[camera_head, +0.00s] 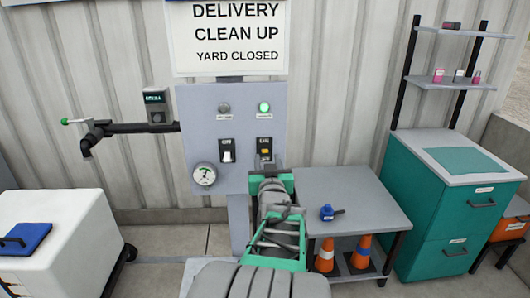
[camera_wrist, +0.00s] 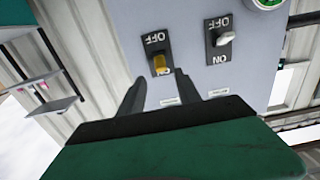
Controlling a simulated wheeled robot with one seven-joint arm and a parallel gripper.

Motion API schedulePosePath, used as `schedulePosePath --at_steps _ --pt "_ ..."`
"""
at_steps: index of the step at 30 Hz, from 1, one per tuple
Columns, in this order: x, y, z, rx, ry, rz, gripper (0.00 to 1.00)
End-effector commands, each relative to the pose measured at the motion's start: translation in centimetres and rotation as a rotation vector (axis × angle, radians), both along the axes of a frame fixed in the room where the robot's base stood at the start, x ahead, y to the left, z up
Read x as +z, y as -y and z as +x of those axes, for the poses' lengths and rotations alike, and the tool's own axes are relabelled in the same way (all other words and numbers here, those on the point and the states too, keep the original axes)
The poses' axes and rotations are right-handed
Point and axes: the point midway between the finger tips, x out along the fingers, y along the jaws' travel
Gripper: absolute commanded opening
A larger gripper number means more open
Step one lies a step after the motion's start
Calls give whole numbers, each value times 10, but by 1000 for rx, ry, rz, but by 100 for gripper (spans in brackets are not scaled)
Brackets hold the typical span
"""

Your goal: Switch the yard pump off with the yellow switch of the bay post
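The bay post's grey panel (camera_head: 190,115) carries two switches. The yellow switch (camera_head: 265,152) is on the right, below a lit green lamp (camera_head: 264,107). In the wrist view, which is turned upside down, the yellow lever (camera_wrist: 159,64) leans to its ON end and partly covers that label. Contact with the lever cannot be told.
A dark lamp (camera_head: 224,107) and a gauge (camera_head: 204,175) are on the panel's left. A pipe with a tap (camera_head: 100,130) is further left, above a white tote (camera_head: 60,245). A grey table (camera_head: 350,195) with a blue item (camera_head: 327,212) stands right, beside a teal cabinet (camera_head: 440,210).

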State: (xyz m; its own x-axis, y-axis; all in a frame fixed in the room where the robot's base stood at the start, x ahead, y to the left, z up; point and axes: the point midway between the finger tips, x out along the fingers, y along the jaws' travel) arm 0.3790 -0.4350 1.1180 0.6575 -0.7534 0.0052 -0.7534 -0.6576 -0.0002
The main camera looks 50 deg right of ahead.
Motion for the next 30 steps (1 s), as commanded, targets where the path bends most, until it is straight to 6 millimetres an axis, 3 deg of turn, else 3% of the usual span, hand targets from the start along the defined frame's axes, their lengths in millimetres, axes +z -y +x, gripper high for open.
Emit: schedulePosePath --at_steps 9,19,30 --pt "0 41 38 3 -3 3 40" --pt "-1 48 44 2 -2 2 40" --pt "-1 48 44 2 -2 2 11"
